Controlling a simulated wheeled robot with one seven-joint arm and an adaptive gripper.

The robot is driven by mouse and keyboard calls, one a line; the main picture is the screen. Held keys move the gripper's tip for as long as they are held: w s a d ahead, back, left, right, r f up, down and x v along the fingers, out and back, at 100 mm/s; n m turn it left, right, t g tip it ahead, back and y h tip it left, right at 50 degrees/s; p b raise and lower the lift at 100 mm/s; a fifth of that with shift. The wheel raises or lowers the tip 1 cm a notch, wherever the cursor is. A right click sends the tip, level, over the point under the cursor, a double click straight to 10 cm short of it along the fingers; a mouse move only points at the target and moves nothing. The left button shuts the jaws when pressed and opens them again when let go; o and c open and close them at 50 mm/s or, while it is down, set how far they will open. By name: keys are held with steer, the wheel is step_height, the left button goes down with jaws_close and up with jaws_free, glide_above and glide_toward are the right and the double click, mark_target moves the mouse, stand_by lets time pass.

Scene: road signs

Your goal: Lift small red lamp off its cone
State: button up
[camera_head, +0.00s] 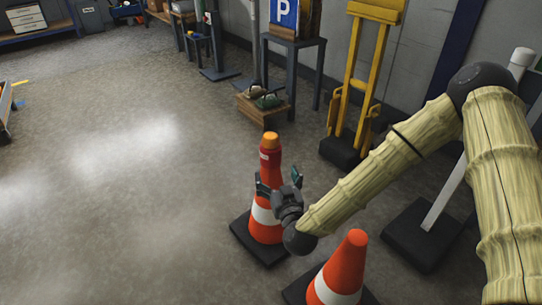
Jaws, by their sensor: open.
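A small red lamp (270,158) with an orange top and a pale label stands upright on an orange-and-white cone (265,232), which has a black square base. My gripper (279,183) is open just below the lamp's label, near where the lamp meets the cone. One finger shows at the left side and the other at the right. I cannot tell whether the fingers touch the lamp or only stand in front of it. The gripper hides part of the lamp's lower end and the cone's upper right.
A second cone (344,268) stands close by at the lower right. A black base with a slanted white post (445,186) is to the right. A yellow hand truck (353,80) and a low wooden crate (264,108) stand behind. The floor at left is clear.

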mark_target(272, 146)
steer(key=x, duration=0.2)
steer(key=b+x, duration=0.1)
steer(key=x, duration=0.1)
steer(key=b+x, duration=0.1)
steer(key=x, duration=0.1)
steer(key=shift+w+d+r, duration=0.1)
steer(key=shift+d+r, duration=0.1)
steer(key=shift+r, duration=0.05)
steer(key=b+x, duration=0.3)
steer(key=shift+w+d+r, duration=0.15)
steer(key=shift+w+d, duration=0.05)
steer(key=shift+w, duration=0.2)
steer(key=shift+w+a+r+b, duration=0.1)
steer(key=shift+w+b, duration=0.1)
steer(key=shift+w, duration=0.15)
steer(key=shift+w+a+r+b, duration=0.1)
steer(key=shift+w+b, duration=0.05)
steer(key=shift+w, duration=0.2)
steer(key=c, duration=1.3)
steer(key=shift+r+p, duration=0.55)
steer(key=shift+r, duration=0.1)
step_height(272, 146, up, 3)
steer(key=shift+s+f+p, duration=0.1)
steer(key=shift+s+p, duration=0.05)
steer(key=shift+p, duration=1.05)
steer(key=s+p, duration=0.5)
steer(key=s, duration=1)
steer(key=shift+s+r, duration=0.4)
